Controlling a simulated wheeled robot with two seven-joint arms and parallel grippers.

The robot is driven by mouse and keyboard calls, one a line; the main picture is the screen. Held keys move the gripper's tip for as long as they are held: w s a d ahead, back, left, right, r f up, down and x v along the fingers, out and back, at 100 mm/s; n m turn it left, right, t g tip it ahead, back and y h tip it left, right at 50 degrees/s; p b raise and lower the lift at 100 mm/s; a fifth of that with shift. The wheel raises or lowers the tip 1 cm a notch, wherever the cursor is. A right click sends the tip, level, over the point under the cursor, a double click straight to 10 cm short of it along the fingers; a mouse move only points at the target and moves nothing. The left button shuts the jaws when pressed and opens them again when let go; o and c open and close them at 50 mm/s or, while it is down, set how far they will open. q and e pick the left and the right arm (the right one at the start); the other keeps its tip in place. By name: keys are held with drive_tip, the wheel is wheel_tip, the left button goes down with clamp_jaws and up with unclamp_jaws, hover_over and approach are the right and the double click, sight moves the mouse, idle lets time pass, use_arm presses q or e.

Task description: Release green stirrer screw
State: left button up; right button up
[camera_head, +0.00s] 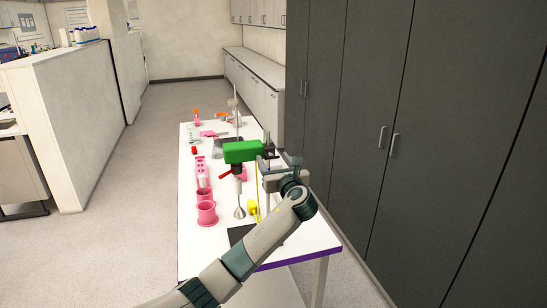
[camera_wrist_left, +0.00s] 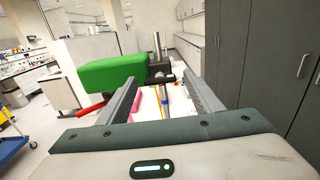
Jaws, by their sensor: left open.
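The green stirrer (camera_head: 241,151) is clamped on an upright metal stand above the white table, with a red handle (camera_head: 228,173) at its left and a steel shaft below. In the left wrist view the green body (camera_wrist_left: 110,75) fills the area left of the fingers. My left gripper (camera_head: 273,162) is at the right side of the stirrer, by the stand. Its fingers are apart in the wrist view (camera_wrist_left: 160,85). A dark screw handle (camera_wrist_left: 163,78) shows in the gap between them; I cannot tell whether either finger touches it. My right gripper is not in view.
The white table (camera_head: 302,237) holds pink beakers (camera_head: 206,212) at its left edge, a yellow item (camera_head: 252,208) near the stand, and other lab items farther back. Tall dark cabinets (camera_head: 425,130) stand close on the right. The floor on the left is clear.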

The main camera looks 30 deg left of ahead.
use_arm(q)
drive_tip(key=shift+w+a, duration=0.1)
drive_tip(key=shift+a, duration=0.05)
drive_tip(key=c, duration=1.1)
drive_tip(key=shift+o, duration=0.2)
